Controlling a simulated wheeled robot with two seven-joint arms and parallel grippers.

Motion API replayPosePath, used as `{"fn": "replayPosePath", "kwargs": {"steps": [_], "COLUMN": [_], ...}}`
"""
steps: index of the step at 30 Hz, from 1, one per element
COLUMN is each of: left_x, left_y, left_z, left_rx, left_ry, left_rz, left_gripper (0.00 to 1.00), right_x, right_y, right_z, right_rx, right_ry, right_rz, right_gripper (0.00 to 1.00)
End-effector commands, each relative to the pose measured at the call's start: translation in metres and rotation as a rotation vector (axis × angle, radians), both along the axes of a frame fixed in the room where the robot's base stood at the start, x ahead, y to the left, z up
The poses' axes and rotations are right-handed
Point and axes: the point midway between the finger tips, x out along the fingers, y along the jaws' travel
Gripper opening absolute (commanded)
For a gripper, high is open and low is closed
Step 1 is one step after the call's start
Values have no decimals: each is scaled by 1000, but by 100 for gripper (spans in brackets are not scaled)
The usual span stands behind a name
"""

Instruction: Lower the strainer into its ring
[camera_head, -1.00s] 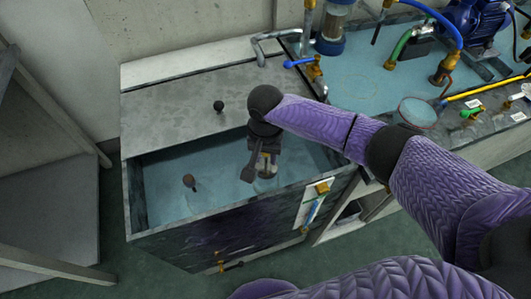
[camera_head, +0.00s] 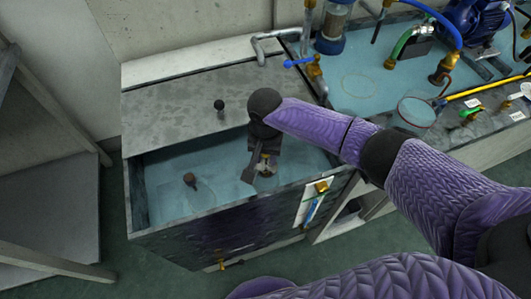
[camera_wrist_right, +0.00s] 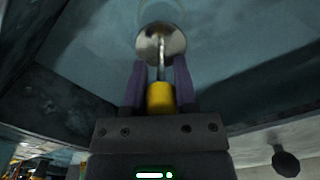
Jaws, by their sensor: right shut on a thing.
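My right gripper (camera_head: 262,166) is over the open water tank (camera_head: 295,190), near its front right side. In the right wrist view its fingers (camera_wrist_right: 160,88) are shut on the yellow grip of the strainer (camera_wrist_right: 160,98). A thin metal rod runs from this grip to a round metal disc at the far end, close to the water. In the head view only a little of the strainer (camera_head: 266,169) shows below the gripper. I cannot clearly make out the strainer's ring; a faint curved line shows around the disc in the wrist view. My left gripper is not in view.
A grey lid (camera_head: 170,108) with a black knob (camera_head: 219,105) covers the tank's back. The tank's front wall is close to my gripper. A bench with pipes and a blue pump (camera_head: 475,20) is at right.

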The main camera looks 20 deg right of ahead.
Motion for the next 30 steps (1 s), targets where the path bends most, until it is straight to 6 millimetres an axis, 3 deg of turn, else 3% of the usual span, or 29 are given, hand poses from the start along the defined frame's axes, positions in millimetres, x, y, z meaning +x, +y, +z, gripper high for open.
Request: {"fn": "replayPosePath", "kwargs": {"steps": [25, 26, 30], "left_x": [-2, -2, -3], "left_y": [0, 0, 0], "left_z": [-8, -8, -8], "left_rx": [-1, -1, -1], "left_ry": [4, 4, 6], "left_rz": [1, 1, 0], "left_gripper": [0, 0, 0], "right_x": [0, 0, 0], "right_y": [0, 0, 0], "right_z": [-23, -23, -23], "right_rx": [1, 1, 0], "right_ry": [0, 0, 0], "right_rz": [0, 0, 0], "right_gripper": [0, 38, 68]}}
